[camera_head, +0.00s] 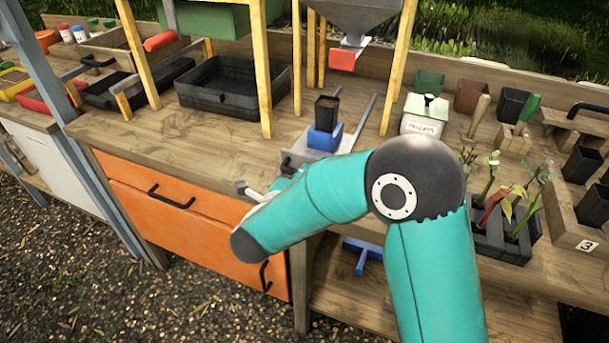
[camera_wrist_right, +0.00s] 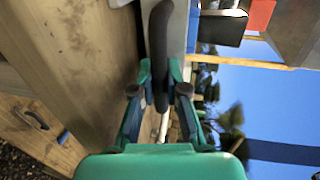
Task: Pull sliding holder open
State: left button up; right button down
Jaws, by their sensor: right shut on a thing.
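The sliding holder (camera_head: 297,160) is a grey metal slide on rails on the wooden bench, below the hopper. A blue block (camera_head: 324,138) with a small black pot (camera_head: 327,108) stands on it. In the right wrist view, its dark bar handle (camera_wrist_right: 159,38) runs between the fingers of my right gripper (camera_wrist_right: 161,85), which is shut on it. In the head view, my teal right arm hides most of this gripper and the handle. My left gripper is not in view.
A grey hopper with a red outlet (camera_head: 342,60) hangs above the holder between wooden posts. A black tray (camera_head: 232,86) stands left; a white-green box (camera_head: 424,115) and a plant tray (camera_head: 503,245) stand right. Orange drawers (camera_head: 150,195) lie below the bench's front edge.

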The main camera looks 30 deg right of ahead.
jog(key=c, duration=1.4)
grip_release()
jog(key=shift+s+f, duration=0.1)
jog(key=shift+f, duration=0.15)
jog(key=shift+c, duration=0.2)
jog(key=shift+r, duration=0.1)
jog(key=v, duration=1.2)
